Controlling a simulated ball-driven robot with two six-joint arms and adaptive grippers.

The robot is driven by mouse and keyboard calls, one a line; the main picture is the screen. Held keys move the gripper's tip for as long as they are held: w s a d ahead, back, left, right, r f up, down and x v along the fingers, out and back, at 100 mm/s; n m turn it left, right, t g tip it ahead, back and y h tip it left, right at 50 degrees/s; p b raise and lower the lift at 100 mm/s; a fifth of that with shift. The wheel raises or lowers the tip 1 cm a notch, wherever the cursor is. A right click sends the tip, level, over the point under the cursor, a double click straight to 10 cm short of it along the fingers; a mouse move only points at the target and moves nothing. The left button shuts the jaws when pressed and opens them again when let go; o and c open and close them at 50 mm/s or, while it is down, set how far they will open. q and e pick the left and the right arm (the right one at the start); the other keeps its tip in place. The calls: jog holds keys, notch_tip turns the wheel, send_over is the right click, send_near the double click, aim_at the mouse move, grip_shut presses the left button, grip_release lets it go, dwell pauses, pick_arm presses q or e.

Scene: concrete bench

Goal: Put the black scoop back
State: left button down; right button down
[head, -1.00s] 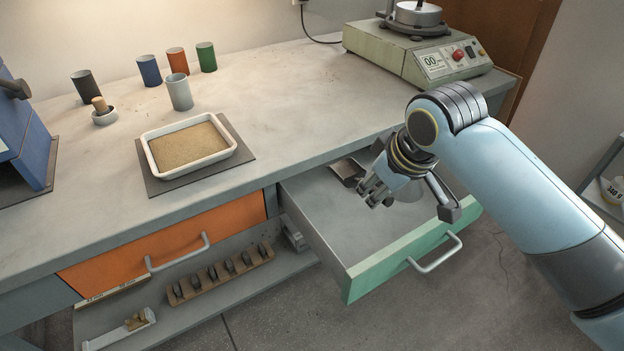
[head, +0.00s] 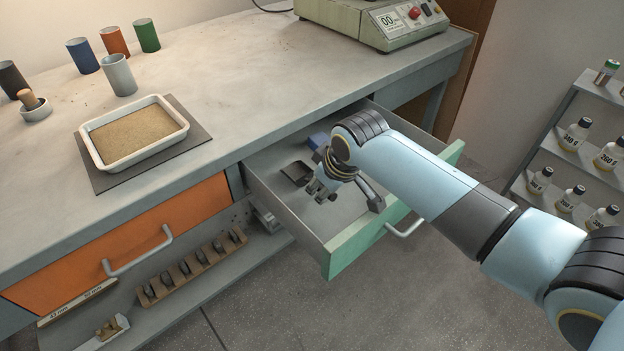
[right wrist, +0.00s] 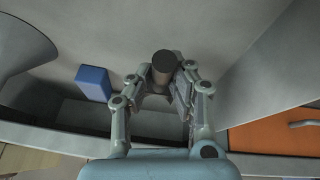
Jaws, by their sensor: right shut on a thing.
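The black scoop (head: 297,173) shows in the head view inside the open green-fronted drawer (head: 362,226), toward its left side. My right gripper (head: 320,194) is inside the drawer area, just right of the scoop's pan, and is shut on the scoop. In the right wrist view a dark round handle end (right wrist: 163,64) sits between the fingers of the right gripper (right wrist: 168,78). The fingers hide much of the scoop, and I cannot tell whether it touches the drawer floor. My left gripper is not in view.
A blue block (head: 318,140) lies at the back of the drawer, left of the handle in the right wrist view (right wrist: 94,82). A sand tray (head: 135,132), several cups and a green device (head: 372,18) stand on the bench. A bottle rack (head: 545,150) stands right.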

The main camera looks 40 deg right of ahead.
jog(key=shift+w, duration=0.4)
jog(key=w, duration=0.1)
jog(key=w+f, duration=0.1)
jog(key=w, duration=0.1)
jog(key=shift+w+d+f+b, duration=0.1)
jog(key=shift+w+d+b, duration=0.1)
jog(key=shift+b, duration=0.2)
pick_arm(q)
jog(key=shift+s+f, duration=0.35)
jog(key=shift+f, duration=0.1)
pick_arm(e)
jog(key=shift+s, duration=0.1)
jog(key=c, duration=1.2)
grip_release()
jog(key=shift+c, duration=0.2)
jog(key=p+v, duration=0.3)
jog(key=v, duration=0.9)
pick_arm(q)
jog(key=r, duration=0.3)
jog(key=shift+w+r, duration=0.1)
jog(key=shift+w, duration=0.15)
